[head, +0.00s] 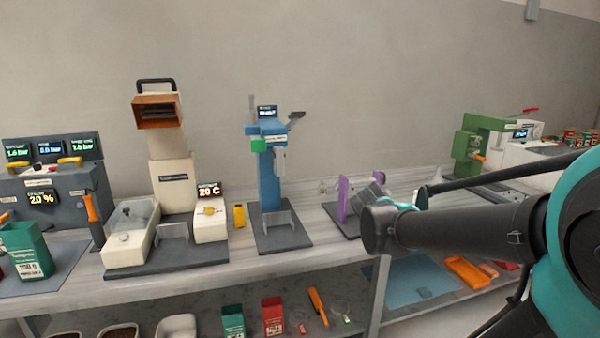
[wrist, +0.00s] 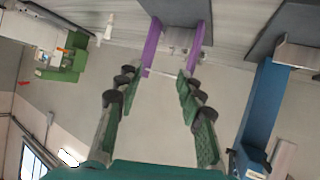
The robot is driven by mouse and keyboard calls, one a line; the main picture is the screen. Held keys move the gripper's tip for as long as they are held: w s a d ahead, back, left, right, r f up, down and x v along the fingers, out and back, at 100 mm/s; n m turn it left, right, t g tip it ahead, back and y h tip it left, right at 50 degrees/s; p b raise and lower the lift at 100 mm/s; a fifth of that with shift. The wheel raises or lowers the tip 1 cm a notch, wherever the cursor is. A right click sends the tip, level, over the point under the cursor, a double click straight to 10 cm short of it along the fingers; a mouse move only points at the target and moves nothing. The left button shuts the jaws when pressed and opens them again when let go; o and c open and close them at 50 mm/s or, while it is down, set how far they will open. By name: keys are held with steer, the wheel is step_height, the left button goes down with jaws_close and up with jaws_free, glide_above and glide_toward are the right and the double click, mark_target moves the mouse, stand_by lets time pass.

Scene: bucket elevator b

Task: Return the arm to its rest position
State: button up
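My gripper (wrist: 155,78) is in the wrist view, which looks upside down. Its two dark green fingers stand apart with nothing between them, so it is open and empty. Beyond the fingertips is a purple-framed device (wrist: 152,42) on the bench. In the head view my dark arm reaches in from the right, in front of the bench. The gripper is mostly hidden there behind the arm. The purple device (head: 344,198) shows just left of the arm's end. I cannot tell the exact gap between them.
A blue column machine (head: 270,180) and a cream machine (head: 172,172) stand left of the purple device. A green machine (head: 468,150) stands at the right. The bench (head: 225,262) has a lower shelf with cartons, an orange tray (head: 466,272) and several small items.

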steer(key=s+a+f+n+g+y, duration=0.2)
steer(key=s+f+g, duration=0.5)
steer(key=s+f, duration=1.4)
steer(key=shift+s+a+f+g+y, duration=0.2)
steer(key=shift+s+g+y, duration=0.2)
steer(key=shift+s+y, duration=0.25)
